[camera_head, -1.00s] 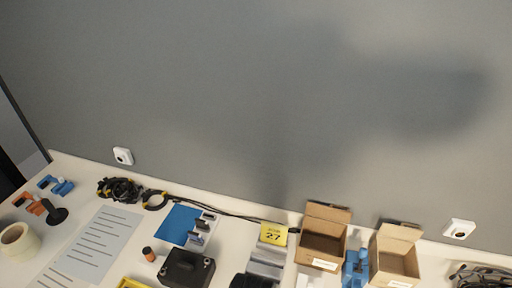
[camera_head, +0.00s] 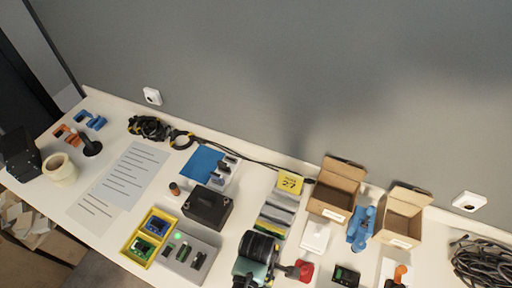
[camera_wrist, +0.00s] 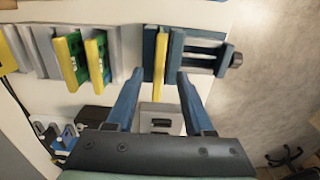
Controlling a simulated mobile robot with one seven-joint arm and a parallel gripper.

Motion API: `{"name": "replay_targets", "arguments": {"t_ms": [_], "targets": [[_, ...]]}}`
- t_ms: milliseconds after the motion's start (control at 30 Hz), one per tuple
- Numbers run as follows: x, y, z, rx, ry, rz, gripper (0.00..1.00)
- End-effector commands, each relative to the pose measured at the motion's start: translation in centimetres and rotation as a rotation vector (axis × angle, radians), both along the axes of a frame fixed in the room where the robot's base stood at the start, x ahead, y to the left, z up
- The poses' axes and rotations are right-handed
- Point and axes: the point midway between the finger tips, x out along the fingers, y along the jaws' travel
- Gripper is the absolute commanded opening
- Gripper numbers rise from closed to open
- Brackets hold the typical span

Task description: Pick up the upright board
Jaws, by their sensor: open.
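In the wrist view a thin upright board with a yellow face (camera_wrist: 160,62) stands against a dark blue clamp (camera_wrist: 200,42) that has a dark knob at its right end. My gripper (camera_wrist: 160,75) is open, with one blue finger on each side of the board. Gaps show between the board and both fingers. Two more upright boards, yellow and green (camera_wrist: 76,60), stand to the left beside grey slats. In the head view my dark and teal wrist (camera_head: 255,255) hides the clamp and this board.
A grey tray (camera_head: 184,253) and a yellow tray with green and blue boards (camera_head: 133,242) lie left of my wrist. A black box (camera_head: 208,205) is close behind. Open cartons (camera_head: 338,186) stand back right.

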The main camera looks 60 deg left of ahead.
Motion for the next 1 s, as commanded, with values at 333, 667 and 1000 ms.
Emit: {"name": "replay_targets", "arguments": {"t_ms": [333, 667, 1000], "targets": [[-0.1, 0.3, -3.9, -0.001, 0.002, 0.0, 0.53], [0.0, 0.3, -4.5, 0.0, 0.0, 0.0, 0.53], [0.0, 0.3, -4.5, 0.0, 0.0, 0.0, 0.0]]}}
